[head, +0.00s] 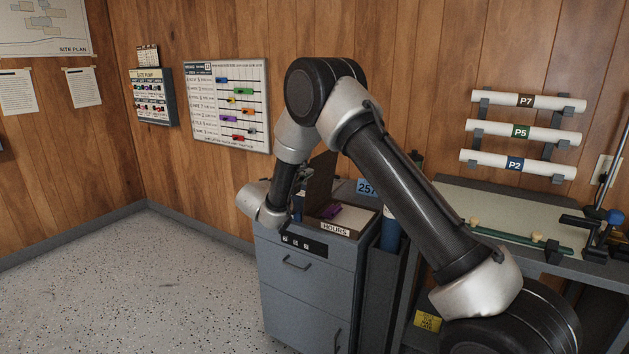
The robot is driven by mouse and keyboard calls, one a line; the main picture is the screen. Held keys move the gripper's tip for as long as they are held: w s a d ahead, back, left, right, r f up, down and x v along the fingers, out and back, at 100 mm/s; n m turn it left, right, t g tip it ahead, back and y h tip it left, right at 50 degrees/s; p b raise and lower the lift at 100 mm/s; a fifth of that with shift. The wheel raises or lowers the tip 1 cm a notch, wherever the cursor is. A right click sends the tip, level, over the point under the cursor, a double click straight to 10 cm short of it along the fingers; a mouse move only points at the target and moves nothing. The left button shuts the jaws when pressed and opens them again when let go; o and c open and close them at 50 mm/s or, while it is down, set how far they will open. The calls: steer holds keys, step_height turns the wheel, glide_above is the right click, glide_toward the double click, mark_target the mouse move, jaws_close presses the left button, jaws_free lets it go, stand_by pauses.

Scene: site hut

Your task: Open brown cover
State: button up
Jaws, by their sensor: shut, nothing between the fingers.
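The brown cover (319,183) stands raised, close to upright, at the left side of a low box labelled HOURS (335,228) on top of the grey drawer cabinet. The box's inside shows, with a purple thing (331,211) in it. My gripper (298,207) is at the left of the cover, close beside it, above the cabinet's left part. It is shut and holds nothing. It is small and dark here, partly hidden by my wrist, and I cannot tell whether it touches the cover.
The grey cabinet (300,290) has drawers with handles. A 257 tag (367,187) and a blue cylinder (390,232) are right of the box. A workbench (450,190) stands at the right, below rolled plans (520,132). The floor at the left (120,290) is clear.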

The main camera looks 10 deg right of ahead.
steer(key=o, duration=1.1)
steer(key=shift+s+d, duration=0.1)
steer(key=shift+d, duration=0.05)
steer(key=shift+o, duration=0.2)
steer(key=v, duration=1.2)
